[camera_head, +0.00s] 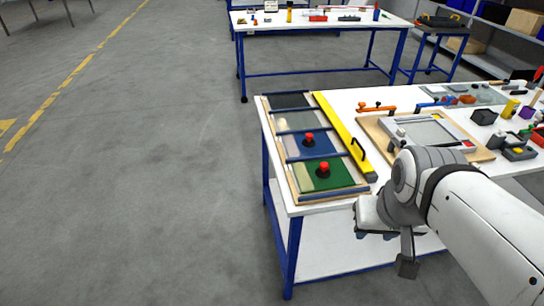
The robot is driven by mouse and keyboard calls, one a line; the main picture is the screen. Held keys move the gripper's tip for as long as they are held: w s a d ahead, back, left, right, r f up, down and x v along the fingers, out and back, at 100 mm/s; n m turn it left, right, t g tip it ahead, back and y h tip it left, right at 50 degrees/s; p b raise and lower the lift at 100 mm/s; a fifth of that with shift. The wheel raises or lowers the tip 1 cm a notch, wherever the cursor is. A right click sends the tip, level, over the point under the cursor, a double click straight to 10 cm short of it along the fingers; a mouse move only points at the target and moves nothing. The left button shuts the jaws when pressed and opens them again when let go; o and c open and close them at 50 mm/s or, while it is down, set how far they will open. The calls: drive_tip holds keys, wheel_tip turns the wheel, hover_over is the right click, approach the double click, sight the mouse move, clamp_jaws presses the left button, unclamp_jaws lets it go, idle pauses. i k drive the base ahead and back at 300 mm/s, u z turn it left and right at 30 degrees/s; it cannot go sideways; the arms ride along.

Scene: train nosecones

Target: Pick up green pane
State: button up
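The green pane (316,182) lies flat at the near end of a wooden frame (295,198) on the left part of the white worktable. A red knob (323,169) stands on the pane. A blue pane (292,146) with a similar red knob lies just beyond it. My gripper (398,250) is to the right of the green pane and closer to the camera, by the table's near edge, apart from the pane. Its fingers are partly hidden by my wrist, so its opening does not show clearly.
A yellow bar (337,128) with a dark handle lies along the frame's right side. Right of it are a light-framed panel (410,122) on a wooden board and several small tools and blocks. The floor (150,200) left of the table is clear. Another blue-legged table (330,25) stands behind.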

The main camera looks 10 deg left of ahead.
sight(329, 173)
drive_tip(key=u, duration=0.5)
drive_tip(key=i, duration=1)
